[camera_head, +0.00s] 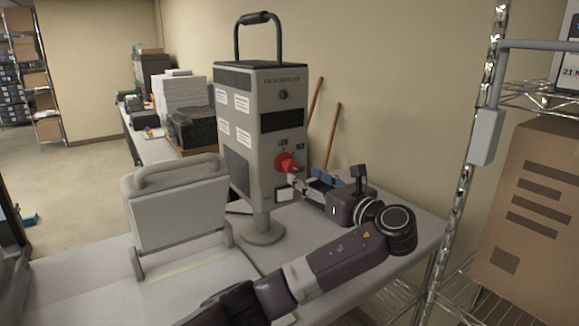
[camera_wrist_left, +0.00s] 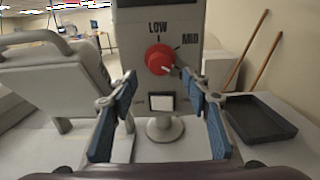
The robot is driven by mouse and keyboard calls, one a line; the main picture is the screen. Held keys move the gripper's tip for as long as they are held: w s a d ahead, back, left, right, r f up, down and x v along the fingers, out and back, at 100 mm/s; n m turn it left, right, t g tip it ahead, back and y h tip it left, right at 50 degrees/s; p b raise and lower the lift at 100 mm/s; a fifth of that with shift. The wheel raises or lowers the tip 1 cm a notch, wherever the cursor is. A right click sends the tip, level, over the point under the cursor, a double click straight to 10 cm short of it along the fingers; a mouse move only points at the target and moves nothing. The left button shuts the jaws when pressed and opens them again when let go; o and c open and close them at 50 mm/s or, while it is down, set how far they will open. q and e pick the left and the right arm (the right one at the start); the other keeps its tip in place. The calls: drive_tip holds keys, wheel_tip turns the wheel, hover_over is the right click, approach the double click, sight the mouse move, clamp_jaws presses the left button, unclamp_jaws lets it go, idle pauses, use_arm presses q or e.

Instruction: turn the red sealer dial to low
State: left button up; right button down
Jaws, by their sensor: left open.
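The red sealer dial (camera_head: 286,162) is on the front of the grey film sealer (camera_head: 238,135). In the left wrist view the red dial (camera_wrist_left: 159,59) sits below the LOW label (camera_wrist_left: 158,28), with MID (camera_wrist_left: 190,39) at its upper right. A pale mark at the dial's lower right seems to be its pointer, aimed below MID; any label there is hidden by a finger. My left gripper (camera_head: 303,182) is open in front of the sealer. In the wrist view its blue-padded fingers (camera_wrist_left: 159,82) are spread either side of and below the dial, apparently not gripping it.
A grey hinged machine (camera_head: 178,210) stands left of the sealer on the pale table. A dark tray (camera_wrist_left: 259,117) lies to the right, near two wooden handles (camera_head: 331,136) against the wall. A wire rack (camera_head: 470,150) with a cardboard box (camera_head: 535,215) stands at the right.

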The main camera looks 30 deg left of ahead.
sight(293, 168)
use_arm(q)
drive_tip(key=shift+w+a+r+p, duration=0.15)
drive_tip(key=shift+a+r+p, duration=0.15)
drive_tip(key=shift+a, duration=0.2)
drive_tip(key=p+x, duration=0.1)
drive_tip(key=x, duration=0.1)
drive_tip(key=p+x, duration=0.1)
drive_tip(key=x, duration=0.2)
drive_tip(key=shift+w+a+f, duration=0.1)
drive_tip(key=shift+a+f, duration=0.05)
drive_tip(key=shift+f, duration=0.1)
drive_tip(key=shift+a, duration=0.1)
drive_tip(key=shift+d, duration=0.2)
drive_tip(key=shift+c, duration=0.6)
drive_tip(key=c, duration=0.8)
drive_tip(key=shift+c, duration=1.1)
use_arm(e)
drive_tip(key=r, duration=0.3)
drive_tip(key=shift+s+d, duration=0.3)
drive_tip(key=shift+s, duration=0.05)
